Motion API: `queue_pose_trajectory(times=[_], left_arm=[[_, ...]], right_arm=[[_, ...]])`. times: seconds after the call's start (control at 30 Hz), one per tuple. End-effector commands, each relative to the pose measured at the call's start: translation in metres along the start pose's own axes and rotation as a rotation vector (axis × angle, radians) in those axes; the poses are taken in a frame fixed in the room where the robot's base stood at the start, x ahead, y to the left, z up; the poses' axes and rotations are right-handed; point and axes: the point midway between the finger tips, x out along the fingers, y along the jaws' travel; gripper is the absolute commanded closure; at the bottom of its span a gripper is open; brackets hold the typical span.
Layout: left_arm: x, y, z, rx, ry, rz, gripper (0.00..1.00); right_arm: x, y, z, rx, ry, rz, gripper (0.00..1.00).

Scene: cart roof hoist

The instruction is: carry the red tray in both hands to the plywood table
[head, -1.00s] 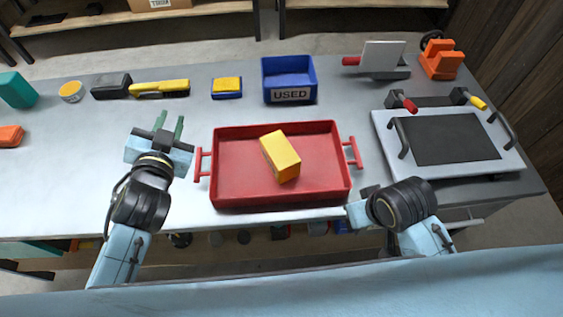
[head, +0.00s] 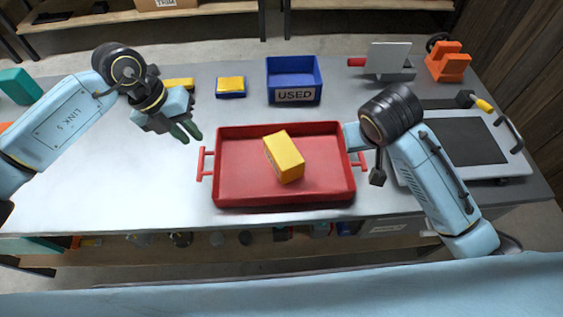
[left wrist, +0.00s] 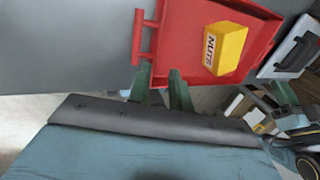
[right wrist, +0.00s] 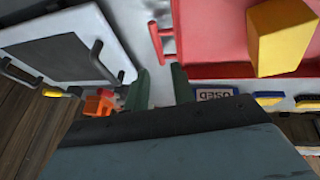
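The red tray (head: 235,190) lies on the grey workbench with a yellow box (head: 285,157) inside; the box reads NUTS in the left wrist view (left wrist: 225,48). The tray has a bar handle on its left (head: 204,164) and right (head: 361,165) ends. My left gripper (head: 187,134) is up and left of the left handle, its green fingers apart and empty. My right gripper (right wrist: 160,85) has its fingers apart with nothing between them; the right handle (right wrist: 162,40) is just beyond them. In the head view my right arm hides its fingers. No plywood table can be made out.
A blue USED bin (head: 293,80) and a yellow-blue sponge (head: 231,87) stand behind the tray. A framed plate with handles (head: 460,141), a red-handled tool (head: 387,62) and an orange vise (head: 447,64) crowd the right.

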Motion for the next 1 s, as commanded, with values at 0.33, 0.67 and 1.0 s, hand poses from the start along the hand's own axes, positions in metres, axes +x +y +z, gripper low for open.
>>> queue_pose_trajectory(times=[0.33, 0.67, 1.0], left_arm=[[-0.011, 0.029, 0.004, -0.030, 0.008, 0.132, 0.79], [0.006, 0.029, 0.004, -0.030, 0.011, 0.127, 0.79], [0.071, 0.037, 0.002, -0.030, 0.013, 0.127, 0.79]], right_arm=[[-0.002, 0.003, -0.005, 0.007, 0.002, 0.013, 0.75], [0.014, 0.003, -0.004, 0.006, -0.001, 0.014, 0.75], [0.079, 0.004, -0.004, 0.006, -0.003, 0.015, 0.75]])
